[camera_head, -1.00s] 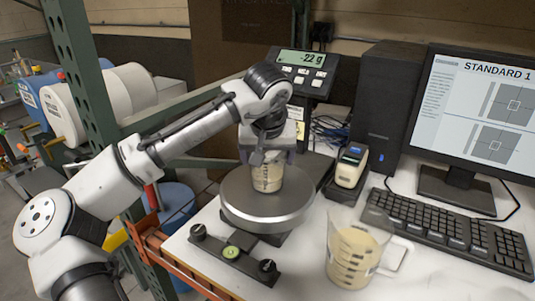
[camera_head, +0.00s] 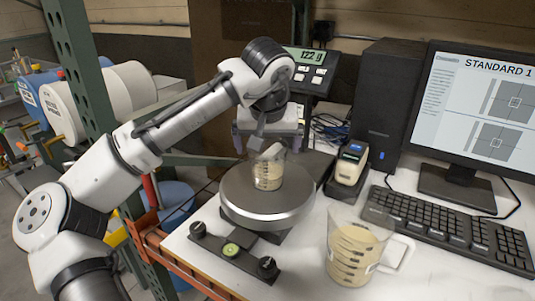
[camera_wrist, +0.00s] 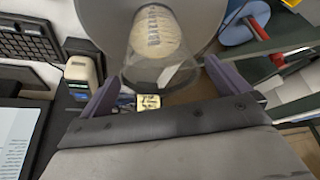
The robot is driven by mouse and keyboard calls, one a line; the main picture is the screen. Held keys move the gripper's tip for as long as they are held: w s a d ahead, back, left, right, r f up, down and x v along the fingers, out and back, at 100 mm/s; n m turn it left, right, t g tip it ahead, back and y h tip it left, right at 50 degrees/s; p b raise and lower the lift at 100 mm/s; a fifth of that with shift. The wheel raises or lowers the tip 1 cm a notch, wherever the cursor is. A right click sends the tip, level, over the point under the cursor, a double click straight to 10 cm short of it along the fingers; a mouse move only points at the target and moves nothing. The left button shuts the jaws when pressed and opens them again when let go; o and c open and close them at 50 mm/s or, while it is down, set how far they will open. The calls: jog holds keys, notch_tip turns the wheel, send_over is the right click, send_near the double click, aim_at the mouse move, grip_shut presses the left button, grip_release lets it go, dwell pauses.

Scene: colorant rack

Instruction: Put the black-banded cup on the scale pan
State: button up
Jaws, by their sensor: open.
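A small clear cup (camera_head: 268,177) with dark markings and beige contents stands upright on the round metal scale pan (camera_head: 265,211). I cannot make out a distinct black band on it. The cup also shows in the wrist view (camera_wrist: 156,38), with the pan (camera_wrist: 103,18) behind it. My gripper (camera_head: 268,143) is open just above and behind the cup. In the wrist view its fingers (camera_wrist: 165,92) are spread wide, with the cup's near end between and beyond their tips. The scale display (camera_head: 305,60) reads about 122 g.
A larger clear jug (camera_head: 352,255) with beige contents stands at the front of the white table. A small handheld device (camera_head: 351,164), a keyboard (camera_head: 450,228) and a monitor (camera_head: 480,110) are to the right. A green post (camera_head: 85,100) rises at the left.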

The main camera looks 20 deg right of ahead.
jog(key=b+v, duration=0.1)
jog(key=v, duration=0.7)
jog(key=shift+s+r, duration=0.1)
jog(key=shift+r, duration=0.1)
